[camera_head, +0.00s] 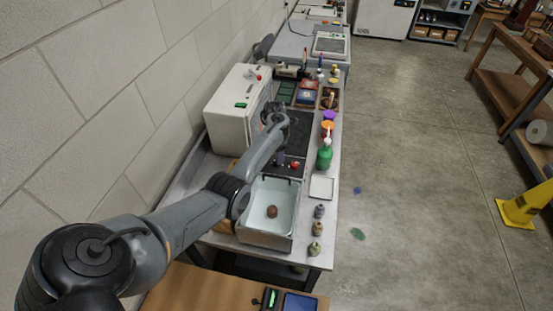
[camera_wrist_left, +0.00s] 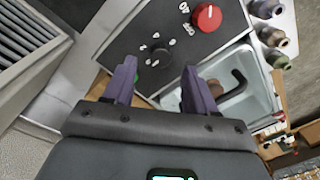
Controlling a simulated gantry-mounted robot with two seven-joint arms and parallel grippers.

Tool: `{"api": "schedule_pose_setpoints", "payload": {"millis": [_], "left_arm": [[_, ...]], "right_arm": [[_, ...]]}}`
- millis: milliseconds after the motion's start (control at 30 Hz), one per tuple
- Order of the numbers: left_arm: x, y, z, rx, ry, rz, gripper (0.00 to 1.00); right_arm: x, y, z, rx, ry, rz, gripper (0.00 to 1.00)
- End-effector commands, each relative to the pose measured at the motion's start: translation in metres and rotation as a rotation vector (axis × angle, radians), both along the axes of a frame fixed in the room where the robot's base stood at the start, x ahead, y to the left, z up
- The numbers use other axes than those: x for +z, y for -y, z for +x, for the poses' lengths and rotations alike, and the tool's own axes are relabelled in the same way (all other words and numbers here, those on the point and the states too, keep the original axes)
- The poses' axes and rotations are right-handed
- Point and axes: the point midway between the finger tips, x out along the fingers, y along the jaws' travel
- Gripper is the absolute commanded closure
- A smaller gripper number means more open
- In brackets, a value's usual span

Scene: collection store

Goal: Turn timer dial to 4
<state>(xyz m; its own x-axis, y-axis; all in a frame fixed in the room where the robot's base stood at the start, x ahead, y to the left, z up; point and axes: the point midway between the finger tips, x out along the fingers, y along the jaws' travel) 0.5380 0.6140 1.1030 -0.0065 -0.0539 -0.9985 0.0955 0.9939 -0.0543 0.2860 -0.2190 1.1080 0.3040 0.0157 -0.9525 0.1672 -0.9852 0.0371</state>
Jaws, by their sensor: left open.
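A black panel (camera_wrist_left: 150,25) carries a small black dial (camera_wrist_left: 157,55) with pale marks around it, too small to read. I cannot tell for certain which is the timer dial. My left gripper (camera_wrist_left: 160,66) is open, its two purple fingers on either side of the black dial in the wrist view; contact cannot be told. In the head view my arm hides most of the gripper. My right gripper is not in view.
A sink basin (camera_head: 285,197) with a brown lump (camera_head: 272,211) stands in front of the panel. A white cabinet (camera_head: 235,110) stands by the wall. A green bottle (camera_head: 324,157) and several small bottles line the bench's right edge.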

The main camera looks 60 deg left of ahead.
Motion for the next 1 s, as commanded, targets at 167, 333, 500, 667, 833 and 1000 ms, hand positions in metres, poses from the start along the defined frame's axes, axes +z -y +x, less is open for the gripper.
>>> {"api": "schedule_pose_setpoints", "payload": {"millis": [167,333,500,667,833,1000], "left_arm": [[-0.022,0.002,0.000,0.000,-0.001,-0.001,0.44],[-0.030,0.002,0.000,-0.001,0.000,0.000,0.44],[-0.032,0.002,0.000,-0.002,0.001,0.001,0.44],[-0.032,0.002,0.000,-0.001,0.001,0.001,0.45],[-0.032,0.002,0.000,-0.001,0.000,0.001,0.71],[-0.032,0.002,0.000,-0.001,0.000,0.000,0.97]], "right_arm": [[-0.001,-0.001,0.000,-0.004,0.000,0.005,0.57],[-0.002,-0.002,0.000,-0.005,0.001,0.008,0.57],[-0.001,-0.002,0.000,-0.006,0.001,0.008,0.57],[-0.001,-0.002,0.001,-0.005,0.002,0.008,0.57],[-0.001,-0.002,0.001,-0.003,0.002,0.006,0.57],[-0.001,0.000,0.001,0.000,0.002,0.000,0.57]]}}
